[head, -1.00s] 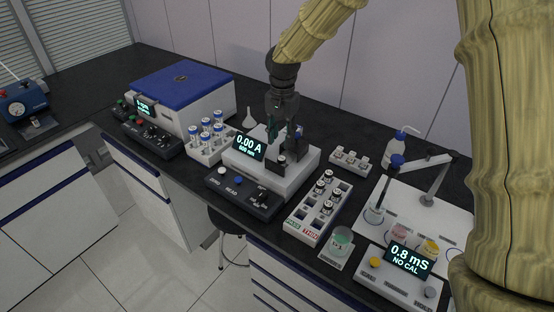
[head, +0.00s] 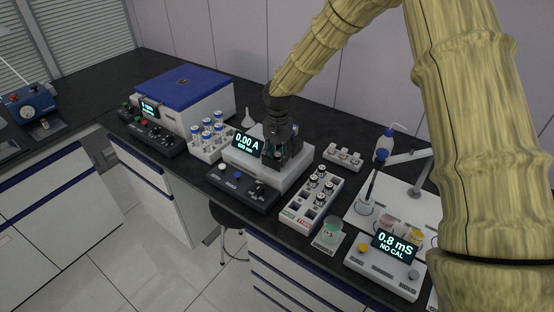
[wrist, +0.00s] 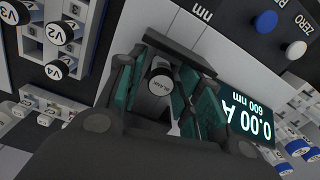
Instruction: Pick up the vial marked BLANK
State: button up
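The vial marked BLANK (wrist: 160,78) has a dark cap with a white top and stands in the photometer (head: 290,180), whose screen reads 0.00 A, 600 nm. In the wrist view it sits between the teal pads of my gripper (wrist: 165,97), with gaps visible on both sides. My gripper (head: 280,157) is low over the photometer in the head view, with its fingers open around the vial. The vial's lower part is hidden.
A rack (head: 296,212) with several black-capped vials stands right of the photometer, and a rack of blue-capped tubes (head: 203,151) stands left. A blue-lidded centrifuge (head: 185,85) is behind left.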

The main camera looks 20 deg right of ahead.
jog(key=shift+s+r, duration=0.2)
jog(key=shift+s, duration=0.05)
jog(key=shift+w+f, duration=0.35)
jog(key=shift+f, duration=0.05)
jog(key=shift+c, duration=1.2)
jog(key=shift+w+f, duration=0.2)
jog(key=shift+w, duration=0.05)
jog(key=c, duration=0.3)
jog(key=shift+a+r, duration=0.1)
jog(key=shift+c, duration=0.9)
jog(key=shift+s+r, duration=0.15)
jog(key=shift+s, duration=0.05)
